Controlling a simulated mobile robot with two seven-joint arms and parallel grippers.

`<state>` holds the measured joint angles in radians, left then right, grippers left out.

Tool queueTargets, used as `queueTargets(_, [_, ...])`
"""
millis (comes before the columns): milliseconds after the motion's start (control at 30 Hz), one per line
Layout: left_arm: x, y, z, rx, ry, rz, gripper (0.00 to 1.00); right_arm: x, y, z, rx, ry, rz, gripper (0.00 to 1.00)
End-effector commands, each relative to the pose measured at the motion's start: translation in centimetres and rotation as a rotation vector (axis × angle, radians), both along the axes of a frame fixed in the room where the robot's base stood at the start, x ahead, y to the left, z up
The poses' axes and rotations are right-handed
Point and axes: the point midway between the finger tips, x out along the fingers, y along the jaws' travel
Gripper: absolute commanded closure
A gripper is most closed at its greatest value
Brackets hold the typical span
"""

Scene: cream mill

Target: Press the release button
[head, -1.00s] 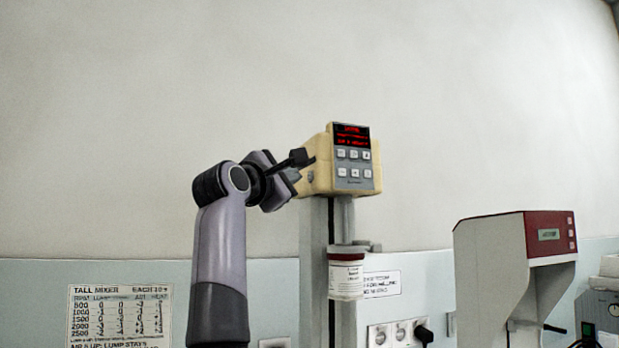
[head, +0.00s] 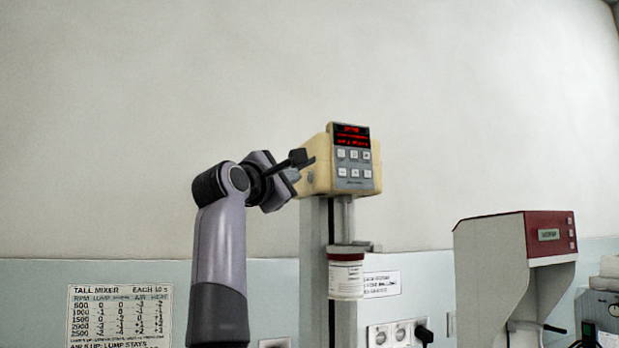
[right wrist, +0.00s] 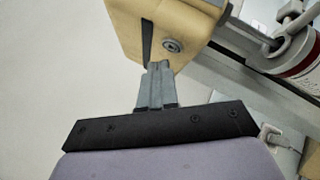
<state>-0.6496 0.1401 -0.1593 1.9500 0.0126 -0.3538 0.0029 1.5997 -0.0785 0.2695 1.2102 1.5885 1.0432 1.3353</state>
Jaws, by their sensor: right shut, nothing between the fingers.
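The release button looks to be the round grey knob (right wrist: 172,46) on the side of the cream mixer head (right wrist: 190,22) in the right wrist view. In the head view the mixer head (head: 317,168) sits on a post. My right gripper (right wrist: 158,66) is shut and empty. Its fingertips point at the side of the mixer head, just below and left of the knob in the right wrist view. I cannot tell whether they touch the housing. In the head view my right gripper (head: 296,175) is at the left side of the mixer head. My left gripper is not in view.
The mixer's front panel (head: 354,160) has a red-lit display and several keys. A white jar (head: 346,278) hangs below the head. A red and white machine (head: 515,260) stands to the right. Sockets (head: 392,334) and a printed chart (head: 120,315) are on the wall.

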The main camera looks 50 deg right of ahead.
Motion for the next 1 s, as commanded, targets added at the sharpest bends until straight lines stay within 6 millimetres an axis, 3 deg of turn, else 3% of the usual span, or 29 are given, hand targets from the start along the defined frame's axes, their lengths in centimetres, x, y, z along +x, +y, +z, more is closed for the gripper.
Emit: queueTargets(1000, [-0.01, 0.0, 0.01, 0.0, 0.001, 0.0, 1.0, -0.4, -0.74, -0.01, 0.0, 0.0, 0.0, 1.0])
